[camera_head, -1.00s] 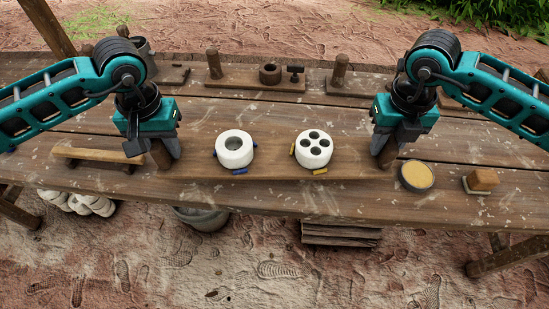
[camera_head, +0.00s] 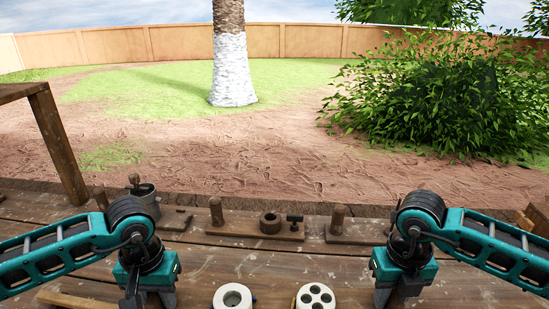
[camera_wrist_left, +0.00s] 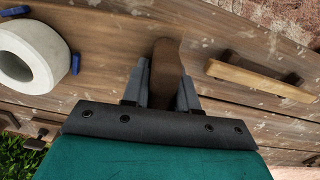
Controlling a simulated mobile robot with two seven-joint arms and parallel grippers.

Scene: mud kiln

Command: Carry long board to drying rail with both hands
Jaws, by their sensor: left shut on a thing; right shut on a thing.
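The long board (camera_head: 274,301) is a brown wooden plank at the bottom edge of the head view, largely cut off by the frame. It bears a white ring-shaped piece (camera_head: 232,297) and a white round piece with several holes (camera_head: 315,298). My left gripper (camera_head: 161,298) stands at the board's left end. In the left wrist view it (camera_wrist_left: 164,84) is shut on an upright brown handle (camera_wrist_left: 165,62), and the white ring (camera_wrist_left: 30,58) sits beside it. My right gripper (camera_head: 386,298) is shut at the right end; its handle is barely visible. I cannot tell which thing is the drying rail.
Wooden stands with upright posts (camera_head: 216,212) (camera_head: 338,219) stand behind the board. A dark ring (camera_head: 270,222) lies between them. A metal bucket (camera_head: 146,200) stands back left. A light wooden bar (camera_wrist_left: 259,80) lies beyond my left gripper. Open ground lies behind the table.

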